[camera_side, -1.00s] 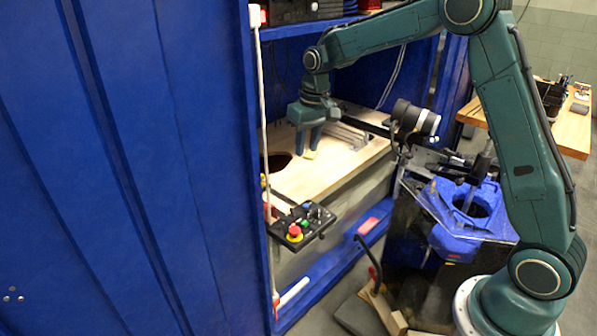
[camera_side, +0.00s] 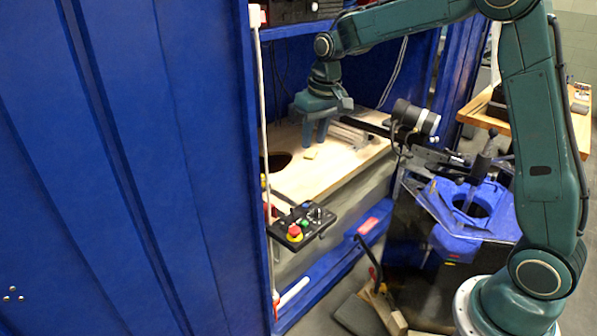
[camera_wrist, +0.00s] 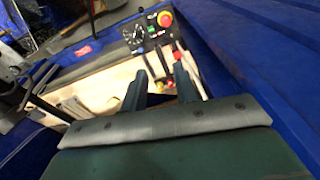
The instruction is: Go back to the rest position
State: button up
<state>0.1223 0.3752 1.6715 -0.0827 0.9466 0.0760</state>
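My gripper (camera_side: 314,142) hangs over the wooden work surface (camera_side: 320,178) inside the blue cabinet, fingers pointing down. In the side view a small pale yellow block (camera_side: 311,154) lies on the wood just below the fingertips, with nothing gripping it. In the wrist view my gripper (camera_wrist: 160,82) has its two fingers apart, with no held object clearly visible between them. My green arm reaches in from the right.
A dark hole (camera_side: 276,161) is in the wood left of the block. A control panel (camera_side: 302,222) with a red button juts out in front. A black and silver cylinder (camera_side: 415,117) and a blue fixture (camera_side: 470,215) stand to the right. A blue cabinet wall (camera_side: 130,170) fills the left.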

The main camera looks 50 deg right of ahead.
jog(key=s+a+r+t, duration=0.15)
jog(key=s+r, duration=0.25)
jog(key=s, duration=0.4)
jog(key=s+a+r, duration=0.2)
jog(key=s+r, duration=0.3)
jog(key=s, duration=0.2)
jog(key=s+f+n+t, duration=0.1)
jog(key=s+f+t, duration=0.1)
jog(key=s, duration=1.3)
jog(key=shift+a, duration=0.45)
jog(key=shift+c, duration=0.4)
